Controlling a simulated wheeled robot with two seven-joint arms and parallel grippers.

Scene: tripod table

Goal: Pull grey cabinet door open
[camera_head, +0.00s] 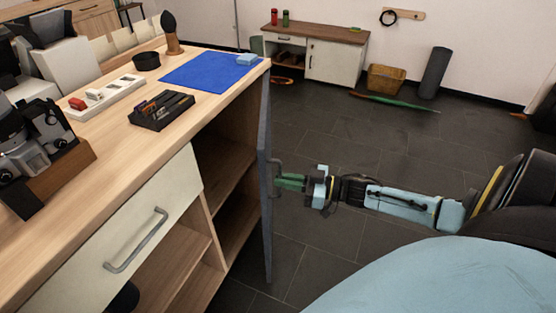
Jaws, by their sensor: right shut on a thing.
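The grey cabinet door (264,170) stands open at the right end of the wooden counter, seen almost edge-on. Behind it, the open cabinet (226,160) shows wooden shelves. A bar handle (274,163) sits on the door's outer face. My right gripper (279,182) comes in from the right with green fingers and is shut on this handle. The fingertips are partly hidden at the handle. My left gripper is not in view.
The counter (120,140) holds a blue mat (208,74), a black tray (161,110) and cameras (40,135). A white drawer (125,235) has its own handle. Dark floor tiles (330,140) are clear right of the door. A green umbrella (395,101) lies farther back.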

